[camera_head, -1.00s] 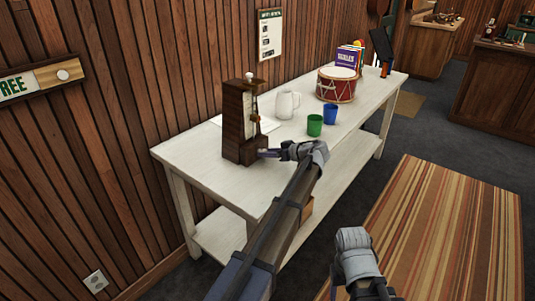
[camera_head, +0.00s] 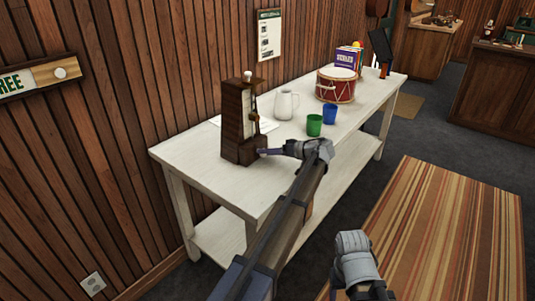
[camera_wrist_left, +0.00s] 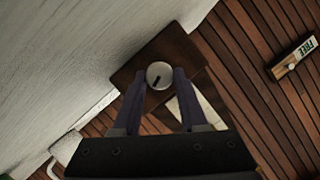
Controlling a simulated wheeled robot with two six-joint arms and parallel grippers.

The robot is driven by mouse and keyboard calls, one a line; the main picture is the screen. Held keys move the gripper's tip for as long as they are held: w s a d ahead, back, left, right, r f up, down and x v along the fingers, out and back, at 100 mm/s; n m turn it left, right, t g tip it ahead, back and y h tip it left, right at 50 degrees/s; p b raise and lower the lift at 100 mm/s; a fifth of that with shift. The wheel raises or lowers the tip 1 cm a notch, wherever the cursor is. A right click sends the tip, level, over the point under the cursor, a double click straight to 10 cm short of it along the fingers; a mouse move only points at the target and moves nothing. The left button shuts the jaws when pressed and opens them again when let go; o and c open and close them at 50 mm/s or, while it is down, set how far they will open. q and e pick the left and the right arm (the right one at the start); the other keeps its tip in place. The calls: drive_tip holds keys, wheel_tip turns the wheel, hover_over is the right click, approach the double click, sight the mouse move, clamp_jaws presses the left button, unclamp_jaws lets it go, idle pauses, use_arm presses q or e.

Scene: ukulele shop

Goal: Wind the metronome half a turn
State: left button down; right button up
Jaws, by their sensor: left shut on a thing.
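The metronome (camera_head: 235,128) is a dark brown wooden upright box with a pale front and a white ball at its top. It stands upright on the white table (camera_head: 205,170). My left gripper (camera_head: 263,152) is at the low right side of the metronome. In the left wrist view, the fingers of the left gripper (camera_wrist_left: 160,80) are shut on a round pale knob (camera_wrist_left: 160,72) with a dark mark, on the metronome's brown wooden side (camera_wrist_left: 178,48). In the head view the knob is hidden. My right arm shows at the lower right, but its fingers are not seen.
A white jug (camera_head: 286,104), a green cup (camera_head: 314,125), a blue cup (camera_head: 330,114) and a red drum (camera_head: 336,86) stand farther along the table. A striped rug (camera_head: 450,230) covers the floor at right.

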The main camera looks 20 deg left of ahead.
idle(0.3)
use_arm(q)
drive_tip(key=shift+c, duration=2.4)
unclamp_jaws()
drive_tip(key=p+v, duration=0.2)
drive_tip(key=v, duration=0.5)
drive_tip(key=shift+d+r, duration=0.15)
drive_tip(key=shift+d, duration=0.3)
